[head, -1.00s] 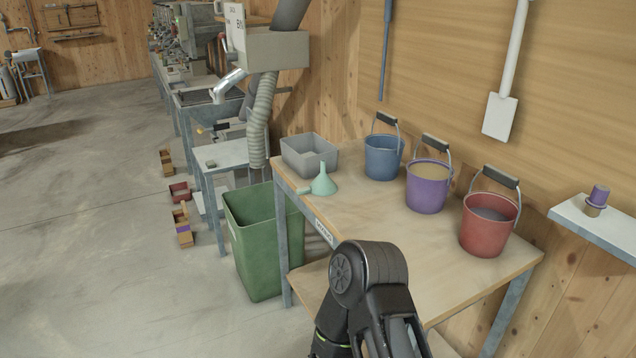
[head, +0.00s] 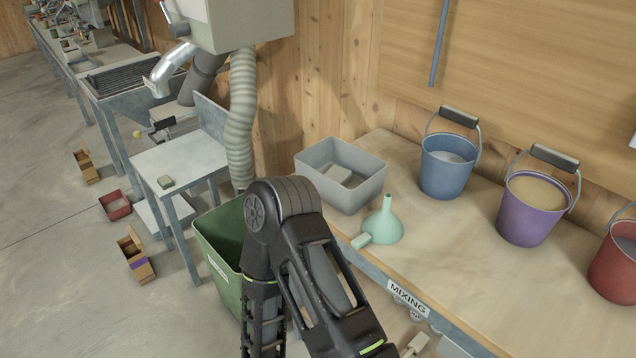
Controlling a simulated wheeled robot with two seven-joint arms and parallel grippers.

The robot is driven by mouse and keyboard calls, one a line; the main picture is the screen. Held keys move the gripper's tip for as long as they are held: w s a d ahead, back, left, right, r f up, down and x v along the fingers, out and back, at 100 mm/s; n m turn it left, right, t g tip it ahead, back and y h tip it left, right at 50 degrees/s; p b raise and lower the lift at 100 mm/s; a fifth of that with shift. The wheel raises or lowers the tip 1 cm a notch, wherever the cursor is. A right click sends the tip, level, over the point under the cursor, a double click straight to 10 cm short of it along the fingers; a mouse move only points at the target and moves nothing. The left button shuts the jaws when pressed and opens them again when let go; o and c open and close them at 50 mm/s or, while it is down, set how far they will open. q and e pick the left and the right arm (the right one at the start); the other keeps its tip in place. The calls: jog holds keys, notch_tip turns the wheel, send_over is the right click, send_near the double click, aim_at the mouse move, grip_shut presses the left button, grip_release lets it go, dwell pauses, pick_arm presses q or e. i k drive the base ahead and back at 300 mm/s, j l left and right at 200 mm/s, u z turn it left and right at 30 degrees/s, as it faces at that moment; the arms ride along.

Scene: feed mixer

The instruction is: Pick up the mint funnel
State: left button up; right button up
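The mint funnel (head: 384,224) stands on the mixing table (head: 455,262), wide mouth down and spout pointing up. A small pale mint tab (head: 360,241) shows at its lower left, near the table's front edge. One of my arms is bent in the foreground, left of and below the funnel in the picture. No clear gripper fingers show, so neither gripper can be placed relative to the funnel. Nothing visibly touches the funnel.
A grey bin (head: 340,176) stands just behind the funnel. A blue bucket (head: 447,170), a purple bucket (head: 533,210) and a red bucket (head: 614,262) stand to its right. A green bin (head: 217,262) is on the floor beside the table, partly hidden by my arm.

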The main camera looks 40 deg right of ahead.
aim_at(383, 228)
jog(key=i, duration=2.05)
jog(key=i+z, duration=0.1)
jog(key=z, duration=4.8)
